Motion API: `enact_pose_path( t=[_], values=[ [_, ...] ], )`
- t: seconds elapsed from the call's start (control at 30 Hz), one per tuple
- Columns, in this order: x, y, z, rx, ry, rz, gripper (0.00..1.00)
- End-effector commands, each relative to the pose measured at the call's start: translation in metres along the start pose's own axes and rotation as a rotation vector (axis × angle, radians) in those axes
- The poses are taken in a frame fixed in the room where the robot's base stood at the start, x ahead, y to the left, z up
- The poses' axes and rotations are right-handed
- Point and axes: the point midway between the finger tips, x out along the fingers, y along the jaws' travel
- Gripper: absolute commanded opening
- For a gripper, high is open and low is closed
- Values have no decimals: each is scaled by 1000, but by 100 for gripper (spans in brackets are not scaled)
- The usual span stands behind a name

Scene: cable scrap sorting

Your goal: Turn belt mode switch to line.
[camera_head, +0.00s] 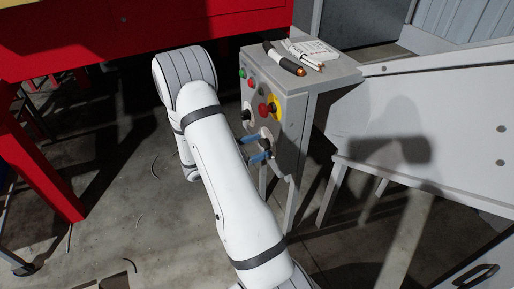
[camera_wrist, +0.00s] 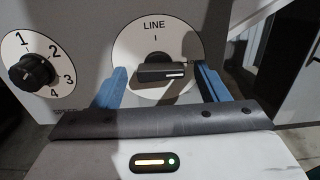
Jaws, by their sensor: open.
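The belt mode switch is a black bar knob (camera_wrist: 160,72) on a round white plate (camera_wrist: 135,48) marked LINE at the top, with a short tick below the word. The bar lies about level, its white mark toward the right, not toward LINE. My gripper (camera_wrist: 163,80) is open, with one blue finger to the left of the knob and one to the right. I cannot tell whether either finger touches it. In the head view my gripper (camera_head: 257,148) is at the lower front of the grey control box (camera_head: 290,110), and the knob is mostly hidden.
A numbered dial (camera_wrist: 32,72) sits left of the switch. A red emergency button (camera_head: 265,108) on yellow and small buttons sit higher on the box. Pens (camera_head: 285,60) and a paper (camera_head: 316,50) lie on top. A grey chute (camera_head: 430,125) stands right, a red frame (camera_head: 40,155) left.

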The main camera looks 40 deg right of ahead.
Motion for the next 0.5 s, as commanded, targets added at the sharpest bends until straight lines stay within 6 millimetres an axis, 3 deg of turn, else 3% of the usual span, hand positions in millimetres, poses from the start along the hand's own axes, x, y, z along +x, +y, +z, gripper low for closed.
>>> enact_pose_path(
  t=[0.23, 0.5],
  values=[
    [1, 0, 0, 0, 0, 0, 67],
    [1, 0, 0, 0, 0, -1, 45]
  ],
)
